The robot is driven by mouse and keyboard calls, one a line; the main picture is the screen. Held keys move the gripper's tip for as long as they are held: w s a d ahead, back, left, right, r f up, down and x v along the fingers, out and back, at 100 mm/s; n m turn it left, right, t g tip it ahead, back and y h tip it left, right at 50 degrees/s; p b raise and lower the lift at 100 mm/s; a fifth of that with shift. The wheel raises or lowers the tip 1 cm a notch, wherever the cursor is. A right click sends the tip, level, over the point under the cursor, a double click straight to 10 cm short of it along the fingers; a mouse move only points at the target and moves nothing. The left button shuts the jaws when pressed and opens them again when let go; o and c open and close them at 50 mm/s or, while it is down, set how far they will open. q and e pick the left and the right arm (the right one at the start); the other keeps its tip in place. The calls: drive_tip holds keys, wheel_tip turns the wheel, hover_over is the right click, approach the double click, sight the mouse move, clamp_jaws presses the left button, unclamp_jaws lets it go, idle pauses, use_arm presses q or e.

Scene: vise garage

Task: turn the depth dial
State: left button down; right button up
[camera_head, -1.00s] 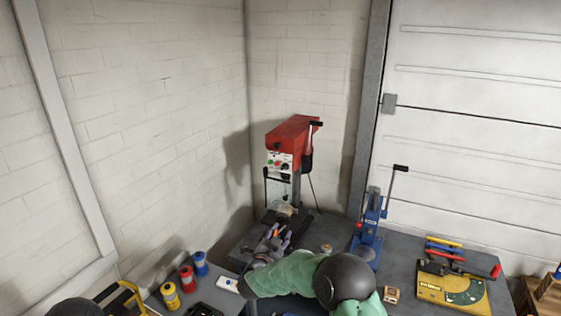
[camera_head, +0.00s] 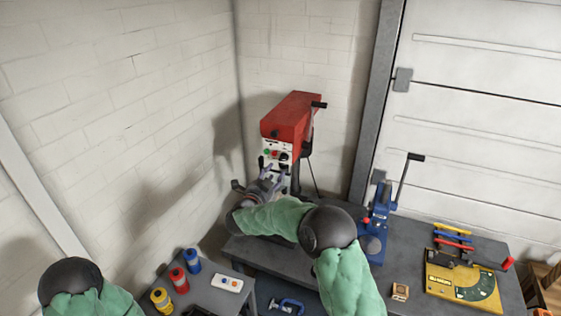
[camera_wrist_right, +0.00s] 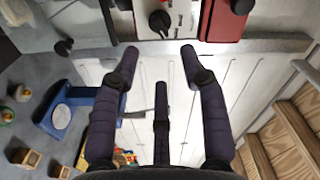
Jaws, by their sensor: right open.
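The depth dial looks to be the black knob (camera_head: 284,156) on the white front panel of the red drill press (camera_head: 291,118). In the right wrist view a black knob (camera_wrist_right: 159,21) with a pointer shows on that panel, just beyond the fingertips. My right gripper (camera_head: 274,174) is raised in front of the panel, below the knob. In the right wrist view the right gripper (camera_wrist_right: 160,60) has its dark fingers spread, with nothing between them and a gap to the knob. My left arm shows at the lower left, but its gripper is out of view.
A blue lever press (camera_head: 378,220) stands on the grey bench to the right. Yellow, red and blue cans (camera_head: 178,281) stand on the lower left table beside a white button box (camera_head: 228,283).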

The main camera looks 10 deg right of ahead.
sight(283, 158)
drive_tip(key=p+x, duration=0.1)
drive_tip(key=x, duration=0.7)
drive_tip(key=shift+f, duration=0.25)
clamp_jaws()
